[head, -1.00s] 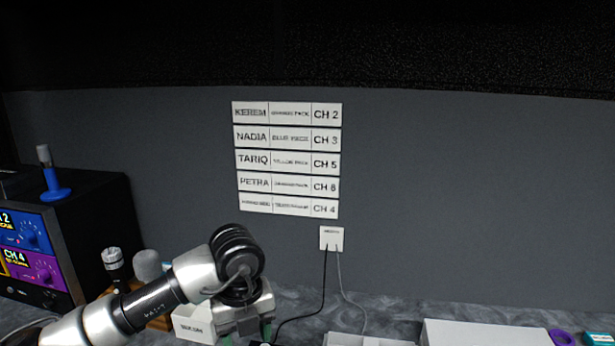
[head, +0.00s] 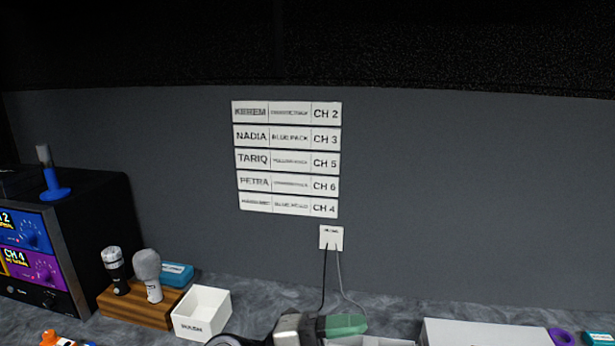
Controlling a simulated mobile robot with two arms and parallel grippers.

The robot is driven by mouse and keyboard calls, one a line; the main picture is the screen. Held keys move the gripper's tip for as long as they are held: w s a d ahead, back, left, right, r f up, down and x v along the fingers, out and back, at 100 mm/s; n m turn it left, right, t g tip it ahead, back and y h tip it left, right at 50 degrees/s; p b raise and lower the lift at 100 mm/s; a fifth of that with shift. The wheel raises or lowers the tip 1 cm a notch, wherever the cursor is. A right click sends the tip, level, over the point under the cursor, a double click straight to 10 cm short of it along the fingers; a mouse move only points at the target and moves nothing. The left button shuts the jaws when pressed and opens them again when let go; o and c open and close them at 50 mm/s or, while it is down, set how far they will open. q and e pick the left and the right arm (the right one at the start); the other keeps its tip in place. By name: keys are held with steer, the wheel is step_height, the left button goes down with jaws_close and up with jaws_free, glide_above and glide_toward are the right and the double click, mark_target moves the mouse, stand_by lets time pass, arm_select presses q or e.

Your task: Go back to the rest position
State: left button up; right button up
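My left gripper (head: 342,325) is at the bottom edge, right of centre, in the head view. It points to the right, with green finger pads beside a grey-white body. It is low over the counter, in front of the white tray (head: 390,341). The pads overlap from this side, so I cannot tell whether it is open or shut, and I see nothing held in it. Most of my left arm is below the frame. My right gripper is not in view.
A small white bin (head: 201,327), a wooden stand (head: 150,311) with two microphones and a teal pack (head: 176,274) are on the left. A rack unit (head: 65,240) stands far left. A white box (head: 485,333) is right. Cables hang from a wall plate (head: 331,237).

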arm_select(q)
steer(key=w+a+f+n+t+y, duration=0.25)
steer(key=a+n+t+y, duration=0.4)
steer(key=n+t, duration=0.5)
steer(key=w+a+f+n+t+y, duration=0.1)
steer(key=w+a+n+t+y, duration=0.3)
steer(key=a+n+t+y, duration=0.5)
steer(key=s+a+f+n+g+y, duration=0.3)
steer(key=a+f+n, duration=0.15)
steer(key=f, duration=0.25)
steer(key=s+a+f+n+g+y, duration=0.2)
steer(key=a+f+n+g, duration=0.1)
steer(key=f+n, duration=0.3)
steer(key=s+a+f+g, duration=0.2)
steer(key=s+f+g, duration=0.35)
steer(key=s, duration=0.25)
steer(key=s+a+f+g, duration=0.2)
steer(key=s+f+g, duration=0.3)
steer(key=s, duration=0.4)
step_height(320, 180, down, 34)
steer(key=s+m+g+b, duration=0.1)
steer(key=s+b, duration=0.1)
steer(key=b, duration=0.4)
steer(key=s+a+f+g+b, duration=0.1)
steer(key=s+f+b, duration=0.3)
steer(key=s+f, duration=1.1)
step_height(320, 180, down, 4)
steer(key=shift+s+a, duration=0.4)
steer(key=shift+a, duration=0.25)
